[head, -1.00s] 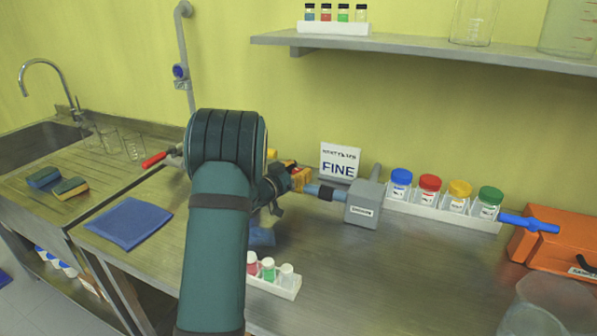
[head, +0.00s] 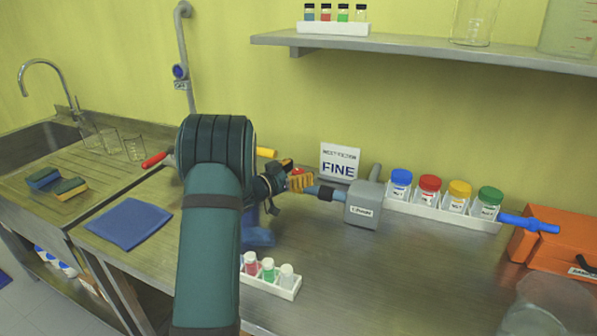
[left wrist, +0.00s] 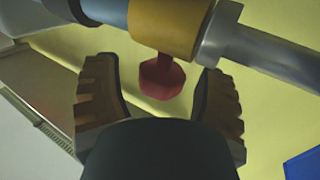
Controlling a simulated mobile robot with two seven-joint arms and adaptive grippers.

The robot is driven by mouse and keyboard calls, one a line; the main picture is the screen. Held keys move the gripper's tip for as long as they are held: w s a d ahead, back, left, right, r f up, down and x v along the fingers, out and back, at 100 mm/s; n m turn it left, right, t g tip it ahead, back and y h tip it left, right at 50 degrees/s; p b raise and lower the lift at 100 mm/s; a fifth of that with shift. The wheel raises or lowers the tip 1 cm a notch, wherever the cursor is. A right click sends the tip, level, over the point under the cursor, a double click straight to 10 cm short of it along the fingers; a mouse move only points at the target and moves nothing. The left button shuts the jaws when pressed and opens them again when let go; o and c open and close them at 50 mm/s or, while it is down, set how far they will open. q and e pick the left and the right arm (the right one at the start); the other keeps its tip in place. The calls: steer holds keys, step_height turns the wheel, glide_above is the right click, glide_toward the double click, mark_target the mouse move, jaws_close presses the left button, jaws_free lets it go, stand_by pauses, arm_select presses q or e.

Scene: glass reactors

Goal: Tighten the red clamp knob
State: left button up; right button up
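The red clamp knob (left wrist: 160,78) shows in the left wrist view, hanging on a short red stem from a brass-coloured clamp collar (left wrist: 172,25). The collar sits around a bar with a blue part on one side and grey metal on the other. My left gripper (left wrist: 158,70) is open, with one ribbed finger on each side of the knob and a visible gap to each. My right gripper is not in view.
A "FINE" sign (head: 339,162) stands behind the bar. A white rack (head: 440,214) of colour-capped jars is to the right, then an orange case (head: 560,243). A small vial rack (head: 282,289) sits in front. A blue cloth (head: 129,223) lies left. The front middle bench is clear.

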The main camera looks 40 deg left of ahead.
arm_select(q)
steer(key=s+a, duration=0.2)
steer(key=s, duration=1)
stand_by(0.4)
